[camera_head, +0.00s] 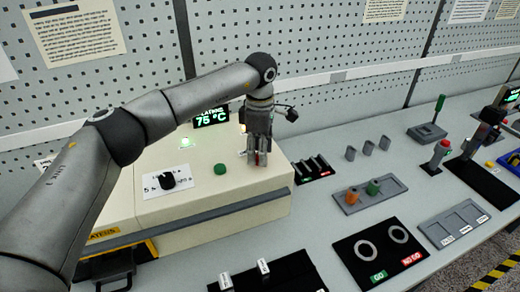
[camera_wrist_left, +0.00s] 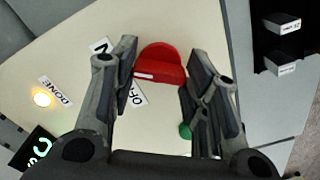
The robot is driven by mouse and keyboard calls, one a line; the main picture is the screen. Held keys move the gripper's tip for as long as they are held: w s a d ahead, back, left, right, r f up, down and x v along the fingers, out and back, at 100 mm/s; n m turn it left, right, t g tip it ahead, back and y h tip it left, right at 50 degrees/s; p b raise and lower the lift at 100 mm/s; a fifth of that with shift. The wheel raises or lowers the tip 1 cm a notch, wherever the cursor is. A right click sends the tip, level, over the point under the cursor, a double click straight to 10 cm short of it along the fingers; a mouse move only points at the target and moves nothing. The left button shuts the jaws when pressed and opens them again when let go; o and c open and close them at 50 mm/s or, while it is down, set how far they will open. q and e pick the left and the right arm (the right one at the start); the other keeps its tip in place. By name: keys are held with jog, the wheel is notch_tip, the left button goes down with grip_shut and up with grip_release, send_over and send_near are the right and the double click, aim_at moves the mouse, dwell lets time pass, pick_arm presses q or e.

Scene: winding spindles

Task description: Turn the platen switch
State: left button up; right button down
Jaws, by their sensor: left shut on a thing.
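The platen switch is a red knob (camera_wrist_left: 160,64) with a white mark line, on the cream top of the platen machine (camera_head: 220,205). In the wrist view it sits between my left fingers, with an "OFF" label beside it and another label partly hidden by a finger. My left gripper (camera_head: 256,162) points down over the machine's top right part and is shut on the red knob; a little red shows between its fingers in the head view. The display (camera_head: 211,117) behind reads 75 °C. My right gripper is not in view.
To the right are a slotted black rack (camera_head: 313,170), a grey tray with coloured pieces (camera_head: 345,207) and a GO/NO GO gauge board (camera_head: 372,272).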

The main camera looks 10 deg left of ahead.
pick_arm(q)
jog(key=shift+c, duration=0.5)
jog(key=shift+n+b, duration=0.3)
jog(key=shift+n, duration=0.1)
jog(key=shift+n+b, duration=0.65)
jog(key=shift+n, duration=0.35)
jog(key=n+b, duration=0.1)
jog(key=n, duration=0.2)
jog(key=shift+w+n+b, duration=0.1)
jog(key=shift+n+b, duration=0.2)
jog(key=n+b, duration=0.1)
jog(key=n, duration=0.4)
jog(key=shift+b, duration=0.3)
jog(key=shift+r+n+b, duration=0.1)
jog(key=shift+n+b, duration=0.2)
jog(key=shift+n, duration=0.9)
jog(key=shift+w, duration=0.1)
